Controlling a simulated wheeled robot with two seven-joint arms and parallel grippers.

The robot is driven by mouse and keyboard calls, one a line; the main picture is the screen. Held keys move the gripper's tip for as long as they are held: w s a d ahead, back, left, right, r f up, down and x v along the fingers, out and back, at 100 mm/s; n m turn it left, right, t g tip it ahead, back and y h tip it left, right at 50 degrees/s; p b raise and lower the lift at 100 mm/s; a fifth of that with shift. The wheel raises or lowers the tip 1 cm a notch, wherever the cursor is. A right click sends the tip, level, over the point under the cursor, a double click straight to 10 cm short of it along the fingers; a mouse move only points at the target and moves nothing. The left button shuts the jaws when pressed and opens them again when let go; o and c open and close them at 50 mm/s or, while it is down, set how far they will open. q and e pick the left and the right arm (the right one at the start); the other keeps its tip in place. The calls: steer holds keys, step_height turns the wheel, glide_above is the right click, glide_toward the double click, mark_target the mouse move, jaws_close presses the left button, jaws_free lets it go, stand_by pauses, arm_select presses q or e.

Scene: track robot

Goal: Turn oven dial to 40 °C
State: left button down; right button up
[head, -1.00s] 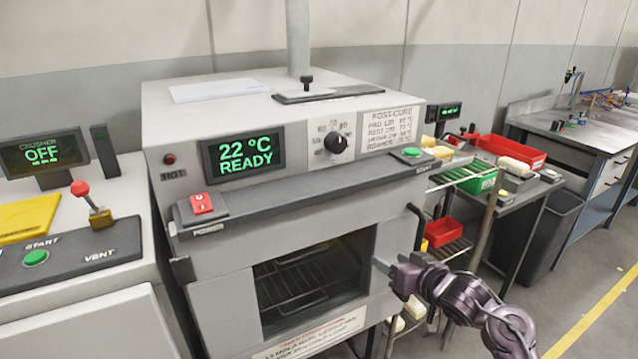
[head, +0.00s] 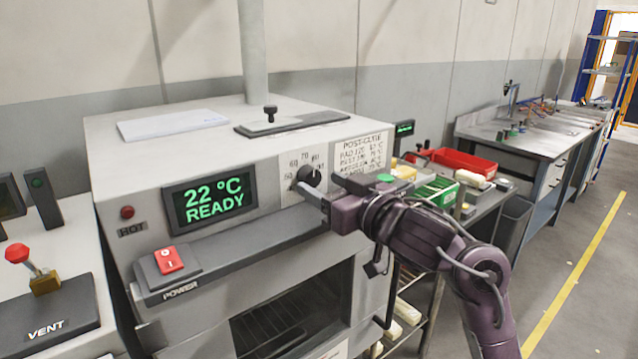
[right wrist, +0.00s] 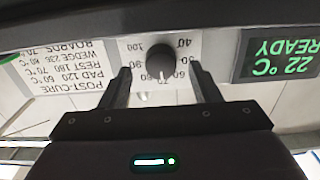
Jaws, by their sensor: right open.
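The oven (head: 240,150) has a front panel with a black round dial (head: 308,175) right of its green display (head: 210,203), which reads 22 °C READY. My right gripper (head: 322,188) is at the panel by the dial. In the right wrist view the picture is upside down; the dial (right wrist: 160,62) sits between the tips of my open right gripper (right wrist: 160,74), with a gap on each side. A white mark on the dial faces the numbers around 70; the exact setting is hard to read. The 40 stands at the upper right there. My left gripper is not in view.
A ledge with a red power switch (head: 169,260) juts out below the panel. A post-cure label (head: 361,153) is right of the dial.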

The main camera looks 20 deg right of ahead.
steer(key=shift+w+a, duration=0.25)
steer(key=shift+w, duration=0.45)
steer(key=shift+w+a+f, duration=0.1)
steer(key=shift+w+a, duration=0.1)
steer(key=shift+w, duration=0.1)
steer(key=shift+d, duration=0.1)
steer(key=shift+c, duration=0.7)
steer(key=c, duration=0.9)
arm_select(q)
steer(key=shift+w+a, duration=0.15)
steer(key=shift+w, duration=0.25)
arm_select(e)
steer(key=shift+o, duration=0.2)
